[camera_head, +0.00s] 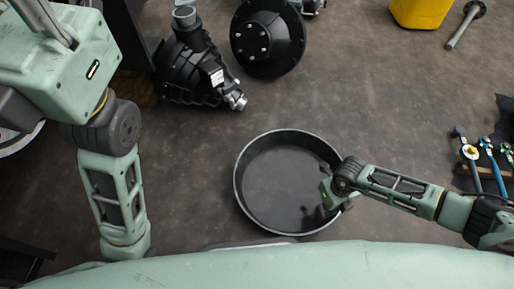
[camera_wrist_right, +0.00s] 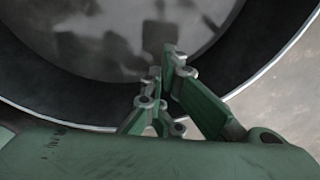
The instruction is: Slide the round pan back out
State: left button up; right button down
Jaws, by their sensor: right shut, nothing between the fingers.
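The round pan (camera_head: 275,180) is a wide, dark, shallow pan on the brown floor, near the middle of the head view. My right gripper (camera_head: 325,193) is at the pan's right side, over its rim. In the right wrist view the closed fingers (camera_wrist_right: 168,75) reach past the pan's rim (camera_wrist_right: 62,112) over its inside. The fingers are together with nothing between them. I cannot tell whether they touch the pan. My left arm comes in at the left of the head view, and its gripper does not show.
A black gearbox-like part (camera_head: 195,70) and a black round hub (camera_head: 267,38) lie beyond the pan. A yellow container (camera_head: 420,10) and a metal shaft (camera_head: 465,25) are at the far right. Tools (camera_head: 485,160) lie at the right edge. Floor between these is clear.

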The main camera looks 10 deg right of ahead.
jog(key=shift+s+d, duration=0.3)
jog(key=shift+s, duration=0.15)
jog(key=shift+w, duration=0.1)
jog(key=shift+a, duration=0.1)
jog(key=shift+w, duration=0.15)
jog(key=shift+w+a, duration=0.45)
jog(key=shift+w, duration=0.05)
jog(key=shift+w+a, duration=0.25)
jog(key=shift+w, duration=0.1)
